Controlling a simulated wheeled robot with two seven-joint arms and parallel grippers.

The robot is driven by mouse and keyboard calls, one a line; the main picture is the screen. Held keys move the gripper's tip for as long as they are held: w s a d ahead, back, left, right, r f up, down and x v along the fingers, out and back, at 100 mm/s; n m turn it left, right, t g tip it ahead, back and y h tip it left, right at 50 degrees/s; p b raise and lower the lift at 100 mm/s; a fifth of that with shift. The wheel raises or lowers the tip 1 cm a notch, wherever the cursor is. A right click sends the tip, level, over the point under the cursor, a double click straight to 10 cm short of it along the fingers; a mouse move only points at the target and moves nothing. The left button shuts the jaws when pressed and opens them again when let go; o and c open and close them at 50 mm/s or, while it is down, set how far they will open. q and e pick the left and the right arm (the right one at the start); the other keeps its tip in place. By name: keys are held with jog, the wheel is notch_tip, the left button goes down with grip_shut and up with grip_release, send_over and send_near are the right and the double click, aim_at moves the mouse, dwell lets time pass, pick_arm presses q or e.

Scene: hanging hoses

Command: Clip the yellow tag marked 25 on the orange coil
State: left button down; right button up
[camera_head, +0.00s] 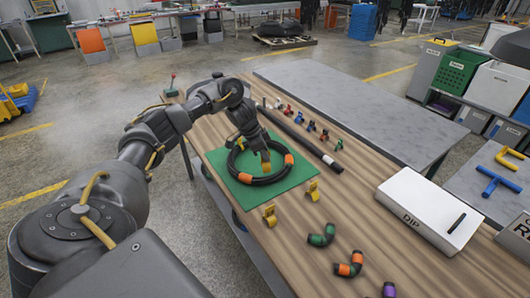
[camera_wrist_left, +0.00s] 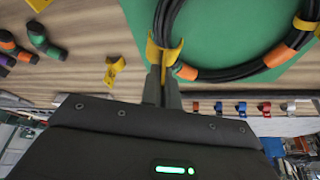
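The coil is a loop of black hose with orange bands (camera_head: 289,160), lying on a green mat (camera_head: 218,160). In the left wrist view, one orange band (camera_wrist_left: 280,55) lies on the hose right of my fingers. My left gripper (camera_head: 262,153) reaches down to the coil from above. Its fingers (camera_wrist_left: 162,88) are close together on a yellow tag (camera_wrist_left: 153,52), whose prongs spread at the black hose. I cannot tell whether the tag is fully seated around it. The tag also shows in the head view (camera_head: 265,161). Its number is not readable. My right gripper is out of view.
Two other yellow tags (camera_head: 269,215) (camera_head: 313,190) lie by the mat. Green-orange hose pieces (camera_head: 322,236) lie nearer, and small coloured clips (camera_head: 311,126) stand beyond a black bar (camera_head: 300,138). A white box marked DIP (camera_head: 420,205) stands right.

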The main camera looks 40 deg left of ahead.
aim_at(263, 162)
pick_arm(q)
jog(key=shift+f+b, duration=0.45)
jog(key=shift+f, duration=1.2)
jog(key=shift+p, duration=0.45)
jog(key=shift+f, duration=0.1)
jog(key=shift+f, duration=0.25)
jog(key=shift+f, duration=0.85)
jog(key=shift+f+b, duration=0.5)
jog(key=shift+f, duration=0.15)
dwell(0.5)
